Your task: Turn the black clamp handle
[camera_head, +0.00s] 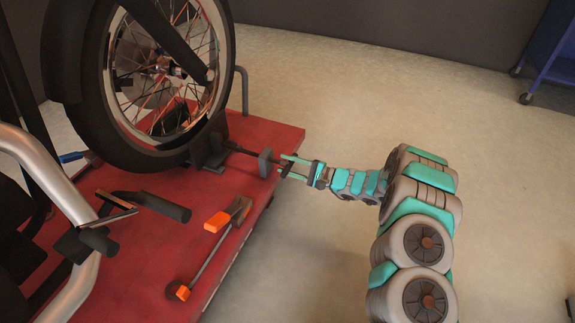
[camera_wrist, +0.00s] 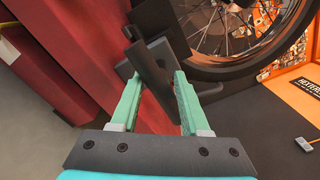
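The black clamp handle (camera_head: 265,162) is a dark flat bar at the outer end of a thin rod, at the right edge of the red lift platform. The rod runs left to a dark clamp block (camera_head: 208,153) by the wheel. In the wrist view the handle (camera_wrist: 150,72) slants down between the teal fingers. My gripper (camera_head: 283,166) is at the handle, and its fingers (camera_wrist: 157,84) are open on either side of it. A gap shows on the left; whether the right finger touches the handle cannot be told.
The motorcycle wheel (camera_head: 108,125) stands on the red platform (camera_head: 150,262). An orange-and-black tool (camera_head: 217,222) lies on the platform in front. A silver tube (camera_head: 45,165) is at left. The floor (camera_head: 330,110) right of the platform is clear; a blue cart (camera_head: 556,70) stands far right.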

